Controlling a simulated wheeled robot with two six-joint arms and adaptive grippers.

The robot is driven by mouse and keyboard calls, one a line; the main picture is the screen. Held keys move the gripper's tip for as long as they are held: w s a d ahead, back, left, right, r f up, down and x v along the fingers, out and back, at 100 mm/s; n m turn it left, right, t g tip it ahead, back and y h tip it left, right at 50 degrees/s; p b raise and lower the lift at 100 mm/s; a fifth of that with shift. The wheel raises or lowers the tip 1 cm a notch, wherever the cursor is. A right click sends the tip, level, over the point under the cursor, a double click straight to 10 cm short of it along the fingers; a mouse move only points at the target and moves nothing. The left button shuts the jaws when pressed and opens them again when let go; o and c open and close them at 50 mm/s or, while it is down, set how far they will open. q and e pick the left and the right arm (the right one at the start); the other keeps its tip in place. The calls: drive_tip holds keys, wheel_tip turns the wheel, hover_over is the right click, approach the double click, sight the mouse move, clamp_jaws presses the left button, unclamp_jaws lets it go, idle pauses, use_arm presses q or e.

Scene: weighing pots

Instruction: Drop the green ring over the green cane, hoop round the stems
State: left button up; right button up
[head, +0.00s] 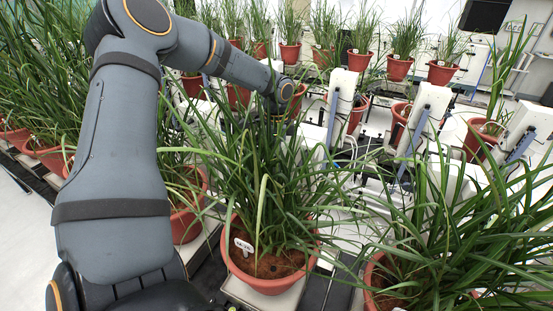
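A terracotta pot (268,284) with a white tag (243,246) stands at the front centre and holds a tall grassy plant (265,170). My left arm comes in from the left and reaches over behind this plant's top. My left gripper (262,112) is at the back of the upper leaves, mostly hidden by them, so its fingers cannot be made out. I cannot pick out the green ring or the green cane among the green leaves. My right gripper is not in view.
Another potted plant (440,235) fills the front right, its leaves spreading toward the centre plant. A pot (187,222) stands close on the left, beside my arm. White upright boxes (424,116) and more pots (398,67) stand behind.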

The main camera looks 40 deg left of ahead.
use_arm(q)
drive_tip(key=shift+f+b, duration=1.65)
drive_tip(key=shift+f, duration=0.8)
drive_tip(key=o, duration=0.9)
drive_tip(key=shift+r, duration=0.1)
wheel_tip(320, 180, up, 12)
